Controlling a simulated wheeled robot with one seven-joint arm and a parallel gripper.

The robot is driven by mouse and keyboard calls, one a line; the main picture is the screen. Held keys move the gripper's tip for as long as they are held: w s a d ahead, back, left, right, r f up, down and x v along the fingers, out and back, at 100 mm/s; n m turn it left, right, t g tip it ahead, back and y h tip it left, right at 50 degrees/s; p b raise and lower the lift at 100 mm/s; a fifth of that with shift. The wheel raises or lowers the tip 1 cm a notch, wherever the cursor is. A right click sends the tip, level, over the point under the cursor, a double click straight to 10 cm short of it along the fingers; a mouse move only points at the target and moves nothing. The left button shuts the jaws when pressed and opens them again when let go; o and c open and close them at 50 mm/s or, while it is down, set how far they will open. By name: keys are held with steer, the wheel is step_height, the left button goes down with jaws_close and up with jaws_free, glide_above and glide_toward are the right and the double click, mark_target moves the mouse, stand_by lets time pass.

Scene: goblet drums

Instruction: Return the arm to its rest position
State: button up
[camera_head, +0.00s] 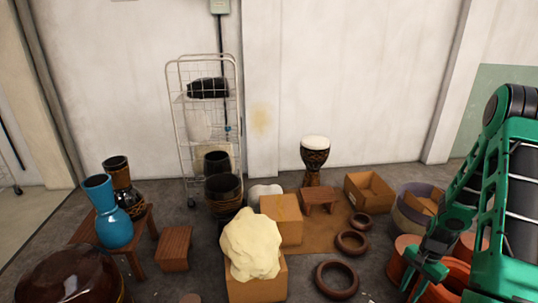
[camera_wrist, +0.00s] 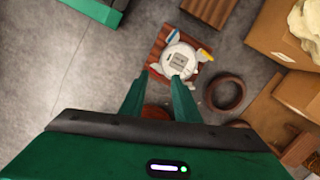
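My green arm comes in at the right edge of the head view, bent, with my gripper (camera_head: 411,292) pointing down at the lower right. It is over or in front of the orange-red pots (camera_head: 455,275); the exact height is hard to tell. In the wrist view the two green fingers of my gripper (camera_wrist: 160,77) stand apart, with nothing seen between them. Beyond the fingertips is a round white object with a grey label (camera_wrist: 180,60), on or over a reddish slatted wooden piece (camera_wrist: 157,42).
Dark rings (camera_head: 337,279) lie on the floor left of my gripper. Cardboard boxes (camera_head: 369,190) and a purple-grey tub (camera_head: 412,210) stand behind it. A goblet drum (camera_head: 313,160) stands by the wall. A blue drum (camera_head: 108,212) is far left. Some floor between them is bare.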

steer(key=s+a+r+n+h, duration=0.1)
steer(key=s+a+r+n, duration=0.15)
steer(key=r, duration=0.85)
steer(key=s+a+r+n+h, duration=0.1)
steer(key=s+r, duration=0.3)
steer(key=r, duration=0.8)
steer(key=s+a+r+n, duration=0.2)
steer(key=s+a+r, duration=0.2)
steer(key=s+r, duration=0.2)
steer(key=s+a+r+n+t, duration=0.1)
steer(key=s+a+r, duration=0.3)
steer(key=s, duration=0.5)
step_height(320, 180, up, 2)
steer(key=shift+r+n+y, duration=0.1)
steer(key=shift+n+y, duration=0.2)
steer(key=shift+n, duration=0.15)
steer(key=shift+w+a, duration=0.1)
steer(key=shift+w+f, duration=0.25)
steer(key=shift+w, duration=0.35)
